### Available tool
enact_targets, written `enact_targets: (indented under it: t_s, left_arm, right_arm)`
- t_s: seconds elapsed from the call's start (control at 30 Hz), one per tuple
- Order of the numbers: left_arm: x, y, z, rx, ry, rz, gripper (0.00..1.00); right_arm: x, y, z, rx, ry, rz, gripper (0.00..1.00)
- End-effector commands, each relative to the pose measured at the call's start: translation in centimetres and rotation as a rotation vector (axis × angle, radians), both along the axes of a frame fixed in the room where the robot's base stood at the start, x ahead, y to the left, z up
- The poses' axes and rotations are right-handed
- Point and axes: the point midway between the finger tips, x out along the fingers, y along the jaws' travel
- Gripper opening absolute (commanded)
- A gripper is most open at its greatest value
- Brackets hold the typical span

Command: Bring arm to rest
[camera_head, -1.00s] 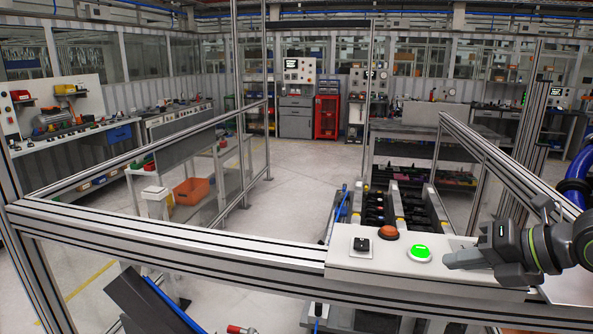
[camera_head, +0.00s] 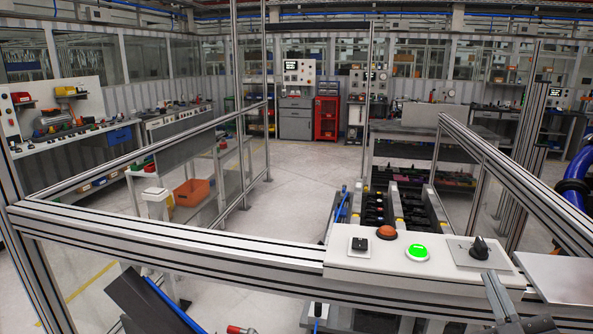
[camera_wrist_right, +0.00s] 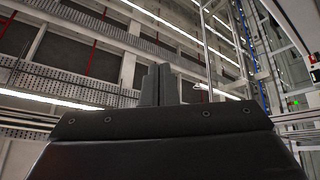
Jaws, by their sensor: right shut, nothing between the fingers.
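My right gripper (camera_head: 494,290) is at the lower right of the head view, in front of the white control panel (camera_head: 390,258), with its grey fingers closed together and pointing up. Nothing shows between them. In the right wrist view its dark fingers (camera_wrist_right: 156,84) stand side by side against the ceiling structure. I do not see my left gripper in either view.
The panel carries a black switch (camera_head: 360,244), an orange-red button (camera_head: 387,232), a lit green button (camera_head: 418,253) and a black rotary knob (camera_head: 480,248). An aluminium rail (camera_head: 180,250) runs across the front. Blue hoses (camera_head: 580,180) hang at the right edge.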

Motion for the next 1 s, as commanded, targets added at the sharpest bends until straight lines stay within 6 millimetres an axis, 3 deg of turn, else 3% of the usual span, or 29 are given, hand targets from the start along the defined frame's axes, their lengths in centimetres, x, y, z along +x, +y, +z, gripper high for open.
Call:
enact_targets:
  t_s: [0.1,0.23,0.4,0.5,0.6,0.8,1.0]
  left_arm:
    - [0.1,0.0,0.0,0.0,-0.002,0.0,0.43]
    - [0.3,0.0,0.0,0.0,-0.004,0.0,0.43]
    - [0.3,0.0,0.0,0.0,-0.005,0.0,0.43]
    - [0.3,0.0,0.0,0.0,-0.005,0.0,0.43]
    - [0.3,0.1,0.0,0.0,-0.005,0.0,0.43]
    - [0.3,0.1,0.0,0.001,-0.005,-0.001,0.43]
    - [0.3,0.3,-0.6,0.003,-0.005,-0.002,0.43]
  right_arm:
    - [-1.2,-3.2,-5.9,0.186,0.212,-0.16,0.0]
    - [-4.0,-5.2,-13.2,0.351,0.481,-0.313,0.0]
    - [-10.0,-5.1,-22.4,0.519,0.873,-0.456,0.0]
    - [-13.9,-3.9,-26.3,0.585,1.081,-0.499,0.0]
    - [-17.5,-2.3,-29.1,0.632,1.263,-0.517,0.0]
    - [-24.3,1.2,-32.5,0.7,1.583,-0.509,0.0]
    - [-23.0,0.7,-38.0,0.698,1.612,-0.516,0.0]
